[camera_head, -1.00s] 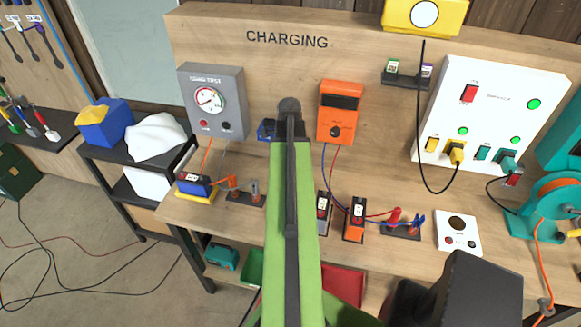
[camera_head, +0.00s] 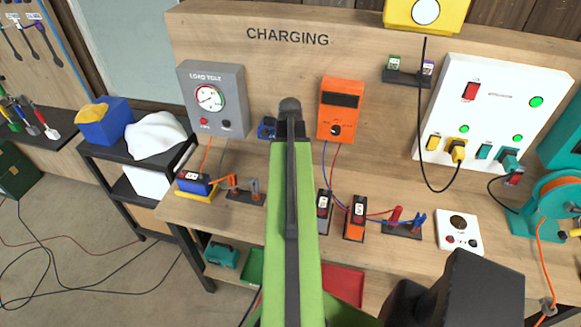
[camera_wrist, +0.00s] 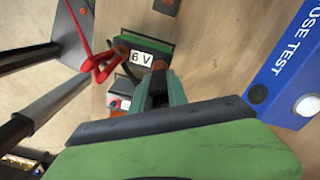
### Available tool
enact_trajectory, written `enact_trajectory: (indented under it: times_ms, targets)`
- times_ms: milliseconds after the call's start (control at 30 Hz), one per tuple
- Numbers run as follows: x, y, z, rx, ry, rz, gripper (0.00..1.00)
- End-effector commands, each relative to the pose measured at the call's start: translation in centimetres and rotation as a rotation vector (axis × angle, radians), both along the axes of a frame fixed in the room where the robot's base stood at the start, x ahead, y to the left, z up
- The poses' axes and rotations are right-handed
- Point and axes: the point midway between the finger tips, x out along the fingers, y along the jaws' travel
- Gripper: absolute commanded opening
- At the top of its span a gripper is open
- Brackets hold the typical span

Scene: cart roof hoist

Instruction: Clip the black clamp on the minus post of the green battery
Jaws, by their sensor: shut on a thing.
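The green battery (camera_wrist: 150,45), with a black casing and a "6 V" label, stands on the bench in the wrist view, just beyond my gripper. A red clamp (camera_wrist: 100,66) with a red lead is at its left end. My gripper (camera_wrist: 158,84) has teal jaws shut on a dark piece, which looks like the black clamp (camera_wrist: 157,93). It is close to the battery's near side; I cannot tell whether it touches a post. The minus post is not clearly visible. In the head view my green arm hides the battery, clamps and gripper.
A blue fuse tester (camera_wrist: 285,75) is close on the right in the wrist view. In the head view, a blue battery (camera_head: 195,184) stands left of my arm, and an orange battery (camera_head: 356,217) and an orange meter (camera_head: 340,108) are to the right.

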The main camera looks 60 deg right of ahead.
Motion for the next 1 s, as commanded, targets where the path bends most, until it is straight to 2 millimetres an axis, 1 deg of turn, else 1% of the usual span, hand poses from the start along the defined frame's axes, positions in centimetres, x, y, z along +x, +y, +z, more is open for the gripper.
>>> enact_trajectory:
  times_ms: [933,967,1000]
  targets:
    - [-0.1,-0.1,-2.5,0.0,0.0,-0.001,0.0]
    - [-0.1,-0.1,-2.4,0.0,0.0,-0.001,0.23]
    - [-0.1,-0.1,-2.3,0.0,0.0,-0.001,0.29]
